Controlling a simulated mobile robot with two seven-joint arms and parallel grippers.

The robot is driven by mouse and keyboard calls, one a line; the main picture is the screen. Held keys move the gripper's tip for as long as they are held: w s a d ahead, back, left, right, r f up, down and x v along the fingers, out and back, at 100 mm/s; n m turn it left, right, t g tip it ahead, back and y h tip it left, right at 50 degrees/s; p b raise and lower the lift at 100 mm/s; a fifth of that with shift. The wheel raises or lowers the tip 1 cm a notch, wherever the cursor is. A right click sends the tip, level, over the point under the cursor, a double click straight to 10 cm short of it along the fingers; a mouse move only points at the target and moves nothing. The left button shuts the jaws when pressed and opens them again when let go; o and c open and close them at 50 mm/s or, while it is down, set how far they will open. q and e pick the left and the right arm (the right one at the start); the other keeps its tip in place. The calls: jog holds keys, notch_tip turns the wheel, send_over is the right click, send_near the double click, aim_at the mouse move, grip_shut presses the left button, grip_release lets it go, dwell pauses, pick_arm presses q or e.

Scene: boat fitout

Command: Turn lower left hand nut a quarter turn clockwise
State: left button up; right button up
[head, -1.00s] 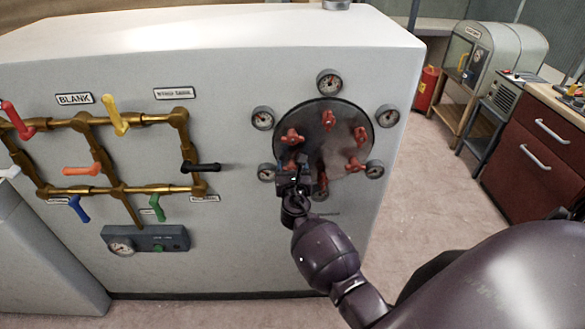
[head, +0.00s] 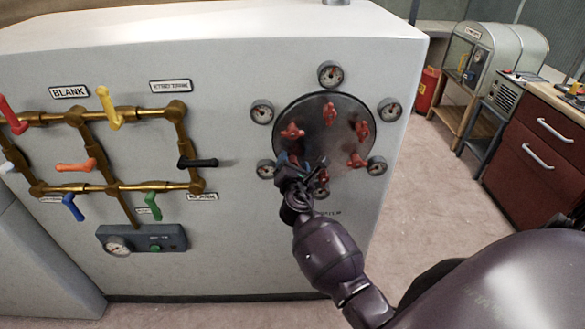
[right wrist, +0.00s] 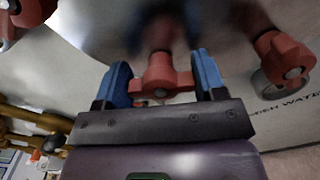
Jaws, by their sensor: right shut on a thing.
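A round dark metal plate (head: 336,145) on the white cabinet's front carries several red nuts with handles. My right gripper (head: 289,163) is at the plate's lower left and hides the lower left nut in the head view. In the right wrist view this red nut (right wrist: 160,76) sits between the two blue fingers of my right gripper (right wrist: 163,80), which is shut on it. The bottom nut (head: 321,189) is just right of the gripper, partly covered. The upper left nut (head: 292,130) is above it. My left gripper is not in view.
Several gauges ring the plate, including one at the lower left (head: 265,169) close to my gripper. Brass pipes (head: 128,188) with coloured valve handles are on the left. The floor (head: 440,220) right of the cabinet is clear.

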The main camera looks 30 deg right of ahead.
jog(key=m+b, duration=0.1)
jog(key=m, duration=0.2)
jog(key=shift+f+m+b, duration=0.2)
jog(key=shift+m+b, duration=0.2)
jog(key=m+b, duration=0.2)
jog(key=m, duration=0.2)
jog(key=shift+m, duration=1)
pick_arm(q)
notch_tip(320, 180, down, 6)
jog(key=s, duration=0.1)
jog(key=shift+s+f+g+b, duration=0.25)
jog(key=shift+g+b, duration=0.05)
jog(key=shift+b, duration=0.1)
pick_arm(e)
jog(key=shift+m, duration=0.4)
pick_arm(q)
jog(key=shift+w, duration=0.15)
pick_arm(e)
jog(key=o, duration=0.8)
jog(key=shift+s, duration=0.1)
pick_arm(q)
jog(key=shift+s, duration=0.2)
pick_arm(e)
jog(key=shift+o, duration=0.6)
jog(key=shift+r, duration=0.1)
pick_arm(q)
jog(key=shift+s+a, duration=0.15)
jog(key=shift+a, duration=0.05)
pick_arm(e)
jog(key=shift+s, duration=0.15)
